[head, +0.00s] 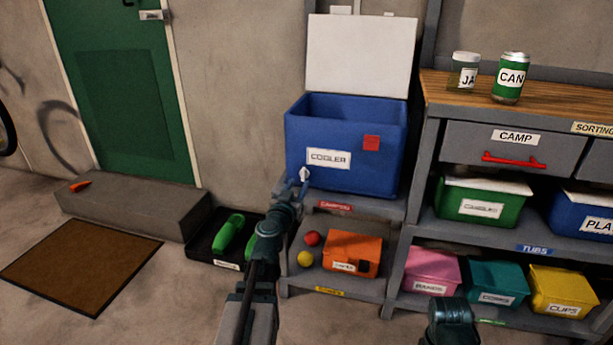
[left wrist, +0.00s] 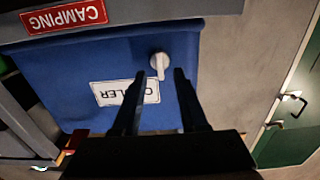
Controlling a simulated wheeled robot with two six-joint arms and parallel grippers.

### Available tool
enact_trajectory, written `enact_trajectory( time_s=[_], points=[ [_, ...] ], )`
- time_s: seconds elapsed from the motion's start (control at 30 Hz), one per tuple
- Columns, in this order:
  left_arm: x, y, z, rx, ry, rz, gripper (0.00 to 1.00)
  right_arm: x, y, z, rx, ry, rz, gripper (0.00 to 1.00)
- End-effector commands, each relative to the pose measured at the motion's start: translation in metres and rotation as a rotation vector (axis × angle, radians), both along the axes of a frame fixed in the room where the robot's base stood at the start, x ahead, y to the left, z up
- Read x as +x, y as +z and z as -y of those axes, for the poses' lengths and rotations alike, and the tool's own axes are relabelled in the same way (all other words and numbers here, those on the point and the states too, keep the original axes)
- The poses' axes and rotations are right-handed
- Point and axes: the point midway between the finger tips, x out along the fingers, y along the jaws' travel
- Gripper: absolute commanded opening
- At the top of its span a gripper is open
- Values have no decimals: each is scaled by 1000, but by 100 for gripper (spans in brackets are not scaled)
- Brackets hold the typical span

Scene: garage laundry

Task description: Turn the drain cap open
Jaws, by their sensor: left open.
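The blue cooler (head: 340,130) stands on the grey shelf with its white lid up. Its white drain cap (head: 304,173) is low on the front face, left of centre, below the COOLER label. In the left wrist view the drain cap (left wrist: 160,64) has a round base and a lever-like handle pointing toward my fingers. My left gripper (head: 298,182) is open at the cap. In the left wrist view the open fingers of my left gripper (left wrist: 160,75) lie to either side of the handle's end, with no clear contact. My right gripper does not show.
The CAMPING shelf (head: 360,207) is under the cooler. Below it are an orange box (head: 352,254) and red and yellow balls. A black tray (head: 205,242) with green shoes is at left. A workbench (head: 450,93) with bins stands right. Part of my right arm shows at bottom right.

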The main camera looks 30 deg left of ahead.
Motion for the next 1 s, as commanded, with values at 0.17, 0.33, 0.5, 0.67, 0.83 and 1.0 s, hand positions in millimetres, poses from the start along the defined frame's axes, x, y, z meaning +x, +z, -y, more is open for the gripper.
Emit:
enact_trajectory(
  time_s=[0.17,0.33,0.5,0.67,0.83,1.0],
  points=[
    [26,0,-13,0,5,0,42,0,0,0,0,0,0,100],
    [33,0,-17,0,7,0,42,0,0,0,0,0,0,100],
    [33,0,-17,0,7,0,42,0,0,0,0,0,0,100],
    [33,0,-17,0,7,0,26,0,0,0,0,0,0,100],
    [33,0,-17,0,7,0,0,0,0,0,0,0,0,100],
    [33,0,-17,0,7,0,0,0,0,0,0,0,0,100]
  ],
)
